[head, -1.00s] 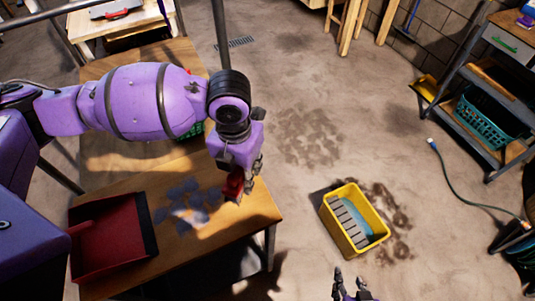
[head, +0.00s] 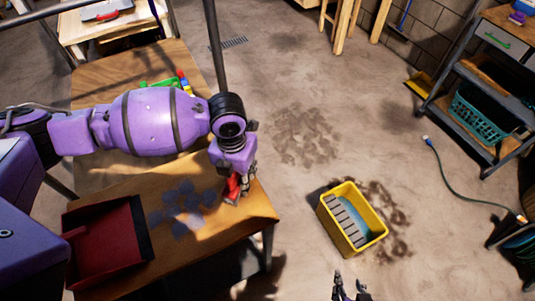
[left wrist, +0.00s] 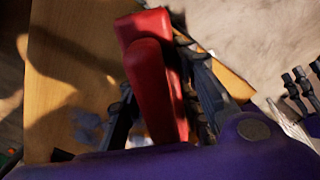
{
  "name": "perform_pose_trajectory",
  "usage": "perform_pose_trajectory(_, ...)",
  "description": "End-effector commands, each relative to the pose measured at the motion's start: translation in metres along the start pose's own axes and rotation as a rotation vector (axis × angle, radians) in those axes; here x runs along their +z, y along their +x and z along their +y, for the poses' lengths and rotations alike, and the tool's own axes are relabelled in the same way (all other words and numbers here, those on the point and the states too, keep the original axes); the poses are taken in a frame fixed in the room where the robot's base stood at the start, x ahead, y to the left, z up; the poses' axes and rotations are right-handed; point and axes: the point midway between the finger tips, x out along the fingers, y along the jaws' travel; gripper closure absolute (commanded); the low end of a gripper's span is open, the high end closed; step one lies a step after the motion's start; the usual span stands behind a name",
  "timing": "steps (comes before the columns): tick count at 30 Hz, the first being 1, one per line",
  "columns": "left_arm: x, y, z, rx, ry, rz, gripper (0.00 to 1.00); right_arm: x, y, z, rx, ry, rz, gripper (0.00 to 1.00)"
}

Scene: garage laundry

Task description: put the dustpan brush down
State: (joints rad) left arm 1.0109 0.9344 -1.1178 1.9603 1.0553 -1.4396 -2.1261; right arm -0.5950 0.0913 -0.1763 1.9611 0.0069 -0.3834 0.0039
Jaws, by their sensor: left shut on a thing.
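My left gripper (head: 243,185) is shut on the red dustpan brush (head: 232,189), over the right end of the wooden table (head: 255,207). In the left wrist view the brush (left wrist: 155,75) sits between the two dark fingers, its red body toward the camera. I cannot tell whether its underside touches the table; its bristles are hidden. A dark red dustpan (head: 103,243) lies on the table's left part. My right gripper (head: 349,287) is at the bottom edge of the head view, fingers apart and empty, away from the table.
Grey-blue patches (head: 180,208) mark the tabletop between dustpan and brush. A yellow bucket (head: 352,221) stands on the floor to the right. Green, red and blue items (head: 165,82) lie behind my left arm. A shelf with a teal basket (head: 478,118) stands far right.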

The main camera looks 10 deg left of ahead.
Motion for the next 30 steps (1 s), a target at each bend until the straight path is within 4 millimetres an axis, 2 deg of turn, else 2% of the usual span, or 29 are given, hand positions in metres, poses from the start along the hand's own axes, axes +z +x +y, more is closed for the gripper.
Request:
perform_pose_trajectory(2,-0.001,0.004,0.000,-0.001,-0.001,0.003,0.98,0.002,0.000,0.001,0.000,-0.003,-0.003,0.60)
perform_pose_trajectory(3,-0.001,0.004,0.000,0.000,-0.001,0.003,0.64,0.002,0.000,0.001,0.001,-0.004,-0.002,0.60)
perform_pose_trajectory(6,-0.001,0.004,0.000,0.000,-0.001,0.003,0.51,0.002,0.000,0.001,0.001,-0.004,-0.002,0.60)
perform_pose_trajectory(15,-0.001,0.003,0.000,0.000,-0.001,0.003,0.51,0.000,0.000,-0.001,0.001,0.003,0.001,0.60)
perform_pose_trajectory(19,0.000,-0.007,0.000,0.000,0.000,0.000,0.51,-0.003,0.001,-0.002,0.000,0.010,0.005,0.60)
perform_pose_trajectory(23,0.001,-0.029,0.000,0.000,0.001,-0.003,0.51,-0.006,0.001,-0.004,-0.001,0.014,0.009,0.60)
perform_pose_trajectory(30,0.000,-0.082,0.000,0.000,0.001,-0.002,0.51,-0.007,0.000,-0.005,-0.004,0.013,0.010,0.60)
